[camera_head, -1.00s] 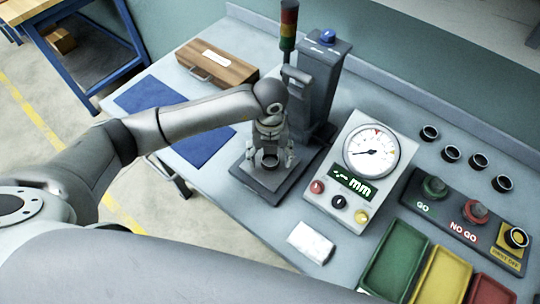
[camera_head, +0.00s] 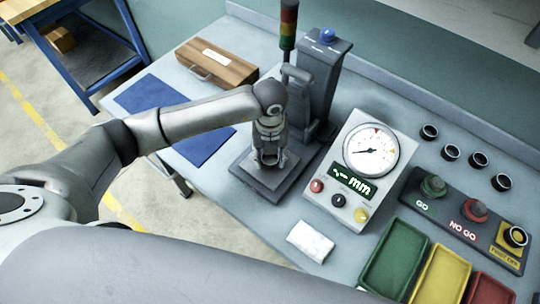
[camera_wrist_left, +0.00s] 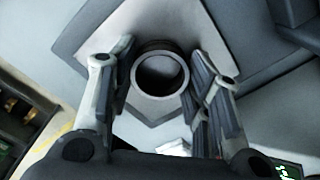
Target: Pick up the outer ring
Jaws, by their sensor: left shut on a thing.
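The outer ring (camera_wrist_left: 160,97) is a short dark metal ring with a bright rim, seen from above in the left wrist view. My left gripper (camera_head: 270,160) points down over the dark base plate (camera_head: 250,184) of the press-like stand. Its fingers (camera_wrist_left: 160,85) are shut on the ring, one on each side. In the head view the fingers mostly hide the ring. I cannot tell whether the ring touches the plate. My right gripper is not in view.
The grey stand column (camera_head: 322,75) rises close behind my gripper. A dial gauge box (camera_head: 338,205) stands to the right, with a white block (camera_head: 310,242) before it. Several dark rings (camera_head: 451,152) stand further right. Green (camera_head: 375,270), yellow and red trays are in front.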

